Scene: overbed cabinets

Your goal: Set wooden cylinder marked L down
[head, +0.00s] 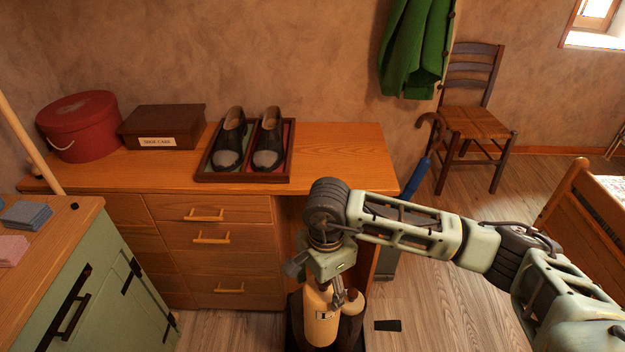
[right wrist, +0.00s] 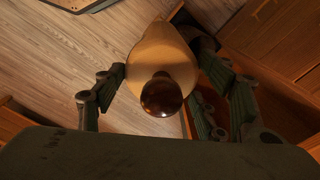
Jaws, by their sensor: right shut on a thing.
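The wooden cylinder (head: 319,318) is light tan with a small dark mark, too small to read, on its side. My right gripper (head: 331,290) is shut on its upper part, and the cylinder hangs roughly upright below it, in front of the drawer desk. Whether the cylinder's lower end touches anything is hidden. My left gripper is out of view.
A wooden desk (head: 340,150) carries a tray (head: 240,177) with two dark shoes, a brown box (head: 163,128) and a red round box (head: 78,125). A green cabinet (head: 95,285) is at left. Chair (head: 470,120) and blue umbrella (head: 416,178) are at right.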

